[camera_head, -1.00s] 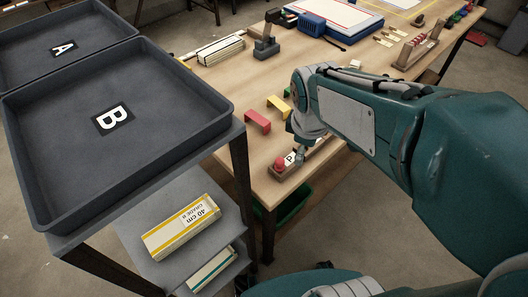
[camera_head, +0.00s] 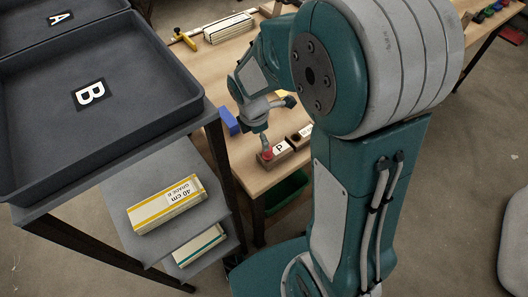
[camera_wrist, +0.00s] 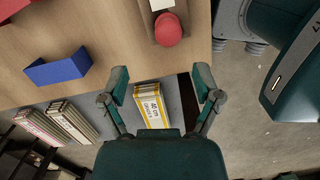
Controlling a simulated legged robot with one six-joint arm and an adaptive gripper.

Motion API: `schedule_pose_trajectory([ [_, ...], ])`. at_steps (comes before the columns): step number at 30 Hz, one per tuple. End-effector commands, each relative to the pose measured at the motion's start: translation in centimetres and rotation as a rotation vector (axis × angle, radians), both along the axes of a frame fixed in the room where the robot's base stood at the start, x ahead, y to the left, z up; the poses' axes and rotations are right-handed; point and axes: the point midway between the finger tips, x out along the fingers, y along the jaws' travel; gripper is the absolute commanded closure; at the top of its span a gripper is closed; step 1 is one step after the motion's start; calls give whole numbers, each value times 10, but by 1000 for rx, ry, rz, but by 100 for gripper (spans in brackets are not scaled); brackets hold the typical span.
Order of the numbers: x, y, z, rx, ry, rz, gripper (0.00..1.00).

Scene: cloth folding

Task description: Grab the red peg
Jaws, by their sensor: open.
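The red peg (camera_head: 268,154) has a rounded head and stands at the near end of a dark wooden block (camera_head: 281,154) by the table's front edge. In the wrist view the peg (camera_wrist: 168,30) shows from above, near the top, beyond my fingertips and slightly right of their middle. My gripper (camera_wrist: 160,82) is open, its two fingers spread with nothing between them. In the head view my gripper (camera_head: 264,136) hangs just above and behind the peg, and partly overlaps it. The peg's shaft is hidden.
A blue bridge-shaped block (camera_head: 228,121) stands left of the peg near the table edge (camera_head: 237,176). Dark trays (camera_head: 35,110) are at the left. A shelf below holds a yellow-striped box (camera_head: 166,204). A green bin (camera_head: 286,190) sits under the table.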

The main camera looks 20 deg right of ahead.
Motion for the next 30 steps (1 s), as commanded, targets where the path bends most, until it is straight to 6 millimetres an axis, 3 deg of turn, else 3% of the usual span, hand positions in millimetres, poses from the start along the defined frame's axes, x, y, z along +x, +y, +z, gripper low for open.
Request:
schedule_pose_trajectory([
  [14, -7, -11, -55, 1, 2, -3, 18],
  [22, -7, -12, -59, 1, -1, -3, 18],
  [23, -7, -12, -59, 1, -1, -3, 23],
  [28, -7, -13, -59, 2, -1, -4, 98],
  [30, -7, -13, -59, 2, -1, -4, 100],
])
